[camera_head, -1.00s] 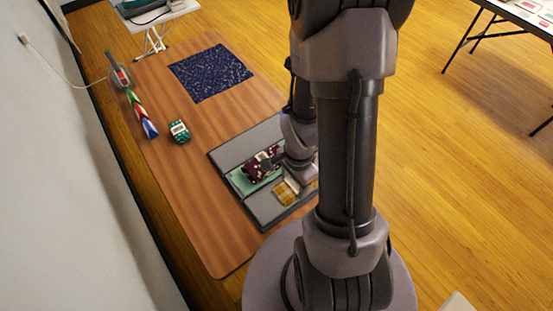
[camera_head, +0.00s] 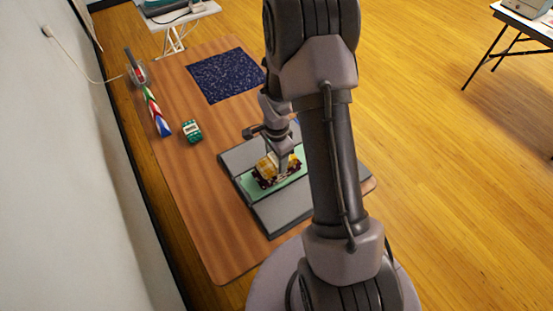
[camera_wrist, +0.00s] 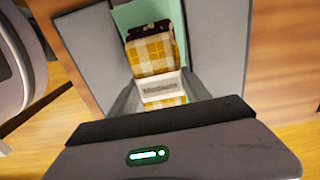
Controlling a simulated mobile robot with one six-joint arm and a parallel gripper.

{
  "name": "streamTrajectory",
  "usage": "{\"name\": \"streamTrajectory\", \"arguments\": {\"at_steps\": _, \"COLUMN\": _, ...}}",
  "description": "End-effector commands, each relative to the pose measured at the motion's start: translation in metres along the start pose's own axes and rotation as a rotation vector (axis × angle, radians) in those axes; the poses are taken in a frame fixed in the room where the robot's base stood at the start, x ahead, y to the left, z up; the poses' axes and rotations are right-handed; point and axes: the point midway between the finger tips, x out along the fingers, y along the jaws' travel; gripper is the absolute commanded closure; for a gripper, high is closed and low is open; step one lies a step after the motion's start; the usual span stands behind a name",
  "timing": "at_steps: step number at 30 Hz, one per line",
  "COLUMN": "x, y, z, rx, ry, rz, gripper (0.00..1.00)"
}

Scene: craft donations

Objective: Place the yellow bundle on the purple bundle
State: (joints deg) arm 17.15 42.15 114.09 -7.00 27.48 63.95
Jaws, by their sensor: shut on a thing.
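The yellow checked bundle (camera_head: 270,163) has a white paper band reading "Medium", seen in the wrist view (camera_wrist: 153,55). My gripper (camera_head: 281,173) is shut on it. The bundle is directly over the dark purple patterned bundle (camera_head: 264,183), covering most of it. A strip of purple also shows beyond the yellow bundle in the wrist view (camera_wrist: 150,30). The purple bundle lies on the green middle strip of a grey board (camera_head: 283,212). I cannot tell whether the two bundles touch or a small gap is left.
A green-and-white labelled bundle (camera_head: 192,131) and a row of coloured pieces (camera_head: 157,113) lie on the wooden table (camera_head: 190,190) at the left. A dark blue speckled cloth (camera_head: 226,76) lies at the back. Bare table lies left of the board.

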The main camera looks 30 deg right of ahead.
Motion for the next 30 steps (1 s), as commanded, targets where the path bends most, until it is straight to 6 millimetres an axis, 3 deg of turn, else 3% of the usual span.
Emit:
{"name": "streamTrajectory", "arguments": {"at_steps": 4, "x": 0.004, "y": 0.000, "z": 0.000, "rx": 0.000, "ry": 0.000, "rz": 0.000, "gripper": 0.87}}
{"name": "streamTrajectory", "arguments": {"at_steps": 5, "x": 0.003, "y": 0.000, "z": 0.000, "rx": 0.000, "ry": 0.000, "rz": 0.000, "gripper": 0.40}}
{"name": "streamTrajectory", "arguments": {"at_steps": 8, "x": 0.003, "y": 0.000, "z": 0.000, "rx": 0.000, "ry": 0.000, "rz": 0.000, "gripper": 0.22}}
{"name": "streamTrajectory", "arguments": {"at_steps": 16, "x": 0.002, "y": 0.000, "z": 0.000, "rx": 0.000, "ry": 0.000, "rz": 0.000, "gripper": 0.22}}
{"name": "streamTrajectory", "arguments": {"at_steps": 19, "x": -0.008, "y": 0.000, "z": 0.000, "rx": 0.000, "ry": 0.000, "rz": -0.001, "gripper": 0.22}}
{"name": "streamTrajectory", "arguments": {"at_steps": 30, "x": -0.105, "y": 0.000, "z": 0.000, "rx": 0.001, "ry": 0.001, "rz": -0.002, "gripper": 0.22}}
